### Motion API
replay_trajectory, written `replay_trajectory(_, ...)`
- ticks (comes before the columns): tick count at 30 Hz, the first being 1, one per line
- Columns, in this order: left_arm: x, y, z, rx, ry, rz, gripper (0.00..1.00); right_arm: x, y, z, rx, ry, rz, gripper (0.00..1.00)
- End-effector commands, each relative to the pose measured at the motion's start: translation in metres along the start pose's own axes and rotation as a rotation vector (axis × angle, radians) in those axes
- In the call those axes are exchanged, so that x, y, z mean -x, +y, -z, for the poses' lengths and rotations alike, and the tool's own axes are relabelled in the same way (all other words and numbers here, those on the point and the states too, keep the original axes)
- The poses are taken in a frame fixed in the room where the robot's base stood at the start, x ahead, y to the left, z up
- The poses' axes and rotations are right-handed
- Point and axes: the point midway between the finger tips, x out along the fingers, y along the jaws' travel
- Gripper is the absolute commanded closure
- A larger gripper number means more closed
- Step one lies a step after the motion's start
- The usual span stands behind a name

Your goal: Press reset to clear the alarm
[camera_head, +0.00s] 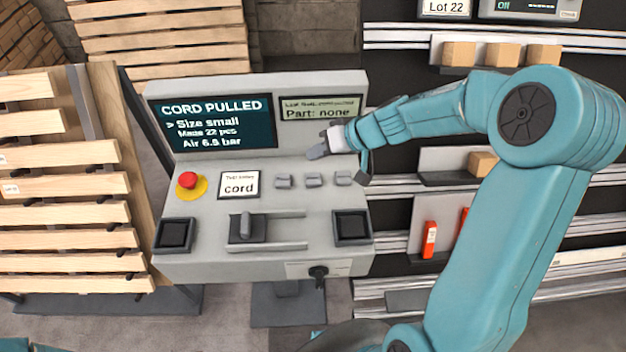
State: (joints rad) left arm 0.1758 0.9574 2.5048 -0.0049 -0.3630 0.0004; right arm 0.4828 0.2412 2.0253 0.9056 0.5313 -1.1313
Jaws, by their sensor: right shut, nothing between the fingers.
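A grey control console (215,260) stands in front of me. Its dark screen (210,122) reads "CORD PULLED", "Size small", "Made 22 pcs" and an air pressure. Below are a red mushroom button (187,180) on a yellow base, a "cord" card (239,185) and three small grey switches (313,180) in a row. I cannot read any reset label. My right gripper (318,152) is shut and empty, just above the small switches in the picture; whether it touches the panel I cannot tell. My left gripper is out of view.
The console also has black square buttons (175,234) (351,227), a slotted lever (247,228), a key switch (318,272) and a small display (320,108) reading "Part: none". Wooden pallets (70,210) stand at left. Shelves with small boxes (458,54) stand behind my right arm.

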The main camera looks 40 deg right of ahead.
Motion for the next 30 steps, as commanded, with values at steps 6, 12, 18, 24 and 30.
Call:
replay_trajectory(6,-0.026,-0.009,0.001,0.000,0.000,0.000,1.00,-0.028,0.019,-0.018,0.001,0.000,0.001,1.00)
replay_trajectory(12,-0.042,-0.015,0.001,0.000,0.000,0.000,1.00,-0.038,0.026,-0.023,0.002,0.001,0.001,1.00)
replay_trajectory(18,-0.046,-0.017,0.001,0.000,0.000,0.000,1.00,-0.040,0.027,-0.025,0.001,0.000,0.001,1.00)
replay_trajectory(24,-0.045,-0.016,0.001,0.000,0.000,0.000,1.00,-0.039,0.027,-0.024,0.001,0.000,0.001,1.00)
replay_trajectory(30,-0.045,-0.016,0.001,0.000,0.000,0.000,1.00,-0.039,0.027,-0.025,0.001,0.000,0.001,1.00)
